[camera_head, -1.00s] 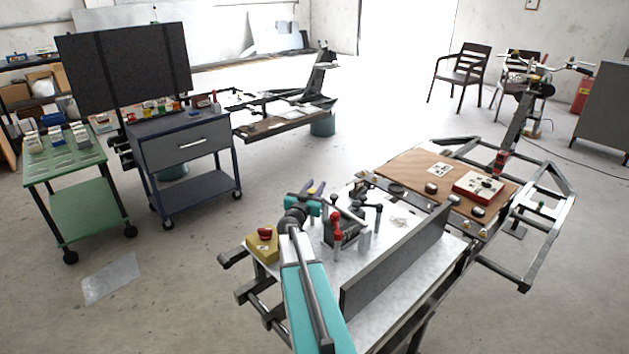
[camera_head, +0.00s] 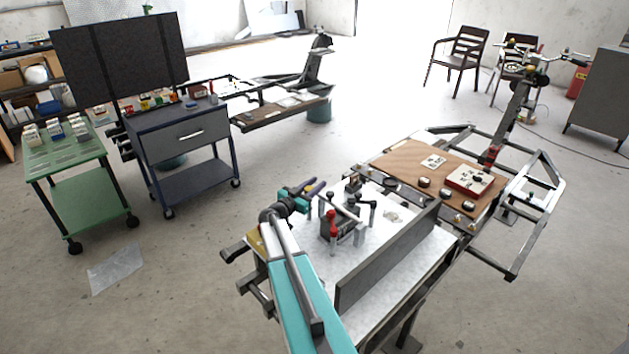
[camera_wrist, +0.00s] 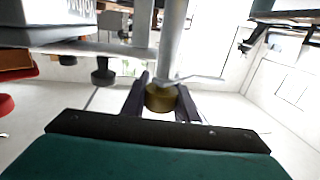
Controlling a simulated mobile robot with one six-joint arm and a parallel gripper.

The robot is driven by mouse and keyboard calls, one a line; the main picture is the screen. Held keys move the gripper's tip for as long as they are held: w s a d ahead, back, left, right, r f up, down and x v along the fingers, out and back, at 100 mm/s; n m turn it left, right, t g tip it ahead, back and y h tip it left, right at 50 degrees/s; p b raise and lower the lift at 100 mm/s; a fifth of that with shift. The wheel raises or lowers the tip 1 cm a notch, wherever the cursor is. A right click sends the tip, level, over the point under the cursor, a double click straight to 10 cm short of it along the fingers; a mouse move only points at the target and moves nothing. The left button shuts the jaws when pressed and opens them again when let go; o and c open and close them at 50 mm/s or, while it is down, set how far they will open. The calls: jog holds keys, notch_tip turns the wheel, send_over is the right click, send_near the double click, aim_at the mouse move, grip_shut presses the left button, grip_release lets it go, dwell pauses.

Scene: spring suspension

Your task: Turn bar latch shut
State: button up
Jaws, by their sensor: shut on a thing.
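In the head view, my gripper (camera_head: 318,187) is at the far left side of a small fixture (camera_head: 338,227) on the white-topped bench. The fixture has red-knobbed posts and a pale bar (camera_head: 346,208) slanting across it; I cannot tell for certain that this bar is the latch. In the wrist view, my gripper (camera_wrist: 160,103) has its two dark fingers on either side of a brass-coloured knob (camera_wrist: 160,97) and is shut on it. The knob sits at the end of a grey rod (camera_wrist: 172,40). A grey horizontal bar (camera_wrist: 95,49) runs beside it.
A tall dark plate (camera_head: 388,258) stands along the bench, right of the fixture. A wooden board (camera_head: 405,160) with a red box (camera_head: 473,180) lies beyond it.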

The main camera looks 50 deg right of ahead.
jog(key=m+g+p, duration=0.1)
jog(key=g, duration=0.1)
jog(key=s+m+g+p, duration=0.1)
jog(key=m+g, duration=0.1)
jog(key=g, duration=0.1)
jog(key=shift+g+p, duration=0.3)
jog(key=shift+p, duration=0.05)
jog(key=shift+s+a+f+m+g+y, duration=0.1)
jog(key=shift+s+m+g+y, duration=0.2)
jog(key=shift+m+g, duration=0.35)
jog(key=shift+s+a+r+m+g+y, duration=0.1)
jog(key=shift+m+g+y, duration=0.35)
jog(key=shift+g, duration=0.3)
jog(key=shift+s+f+m+g+y, duration=0.1)
jog(key=shift+s+m+g+y, duration=0.15)
jog(key=shift+m+g, duration=0.4)
jog(key=o, duration=1.1)
jog(key=shift+c, duration=0.2)
jog(key=shift+a, duration=0.1)
